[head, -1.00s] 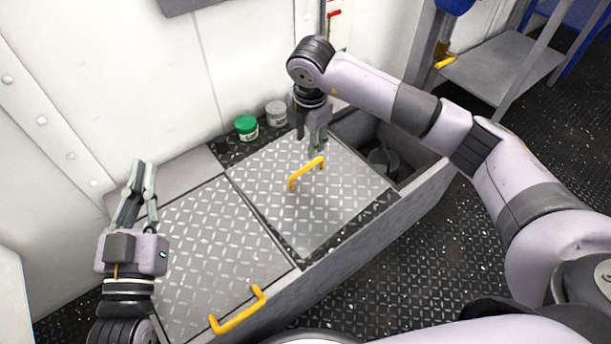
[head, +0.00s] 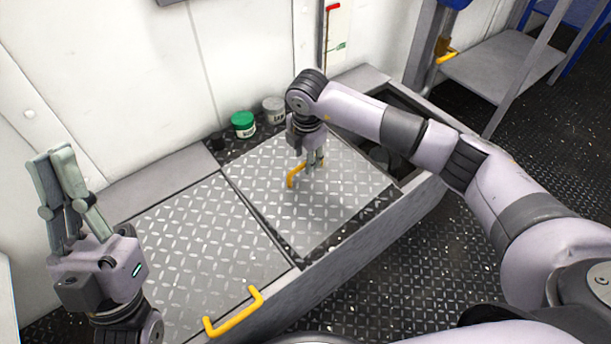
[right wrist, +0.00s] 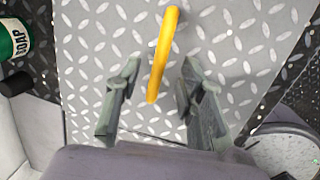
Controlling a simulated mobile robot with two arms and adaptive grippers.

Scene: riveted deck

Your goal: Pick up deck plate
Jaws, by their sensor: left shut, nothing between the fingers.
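A grey tread-patterned deck plate (head: 310,215) with a yellow handle (head: 291,180) lies on the right part of the low box. A second deck plate (head: 200,250) with a yellow handle (head: 235,313) at its front edge lies to its left. My right gripper (head: 314,166) points down over the right plate, at its handle. In the right wrist view my open right fingers (right wrist: 159,74) stand either side of the handle (right wrist: 164,50), with gaps to both. My left gripper (head: 50,155) is shut and empty, raised at the left, away from both plates.
A green-lidded jar (head: 243,124) and a grey-lidded jar (head: 273,110) stand behind the right plate. A dark open compartment (head: 405,165) lies to the right, partly hidden by my right arm. A white wall (head: 110,90) rises behind; a grey shelf (head: 500,72) stands back right.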

